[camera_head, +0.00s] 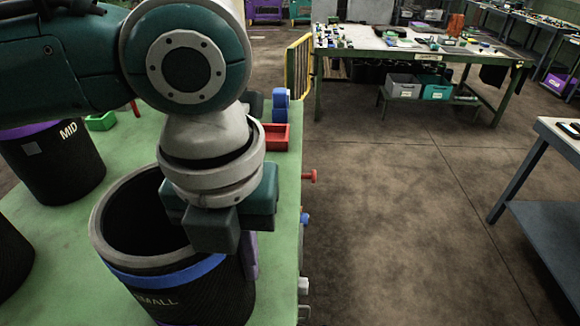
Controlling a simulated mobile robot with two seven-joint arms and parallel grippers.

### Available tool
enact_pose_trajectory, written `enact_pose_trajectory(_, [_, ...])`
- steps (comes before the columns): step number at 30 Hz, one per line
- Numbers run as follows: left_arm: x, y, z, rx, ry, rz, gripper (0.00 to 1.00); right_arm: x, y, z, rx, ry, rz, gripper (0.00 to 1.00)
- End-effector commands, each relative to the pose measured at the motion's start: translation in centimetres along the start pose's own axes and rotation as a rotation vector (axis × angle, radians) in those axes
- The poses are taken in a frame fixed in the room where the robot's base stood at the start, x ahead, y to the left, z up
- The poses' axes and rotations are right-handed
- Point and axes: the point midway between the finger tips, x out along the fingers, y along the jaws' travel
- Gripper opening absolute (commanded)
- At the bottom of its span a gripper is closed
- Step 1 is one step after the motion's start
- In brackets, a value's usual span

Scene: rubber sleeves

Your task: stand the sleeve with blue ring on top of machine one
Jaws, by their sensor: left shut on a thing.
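The sleeve with the blue ring (172,280) is a black, open-topped cylinder marked "SMALL", with a pale rim and a blue band below it. It stands upright at the front of the green table (275,225); whether its base touches the tabletop is cut off by the frame. My left gripper (236,243) comes down over its right side and is shut on the sleeve's wall. The gripper hides part of the rim. My right gripper is out of view. I cannot pick out machine one in this view.
A black sleeve (62,170) marked "MID" with a purple band stands at left, and another dark sleeve (12,260) at the left edge. A red bin (276,137) and blue object (280,105) sit behind the gripper. Open floor (400,220) lies right of the table.

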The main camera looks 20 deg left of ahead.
Motion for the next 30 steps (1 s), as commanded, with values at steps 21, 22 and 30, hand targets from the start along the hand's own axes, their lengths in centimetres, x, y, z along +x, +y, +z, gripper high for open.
enact_pose_trajectory(21, [1.23, 0.05, -0.05, 0.001, -0.001, 0.001, 0.35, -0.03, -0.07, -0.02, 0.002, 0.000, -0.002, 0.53])
enact_pose_trajectory(22, [1.22, 0.05, -0.05, 0.001, -0.001, 0.001, 0.38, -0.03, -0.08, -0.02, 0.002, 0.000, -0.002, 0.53])
enact_pose_trajectory(30, [1.12, 0.04, -0.03, 0.000, -0.001, 0.001, 0.40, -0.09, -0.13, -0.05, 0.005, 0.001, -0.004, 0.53])
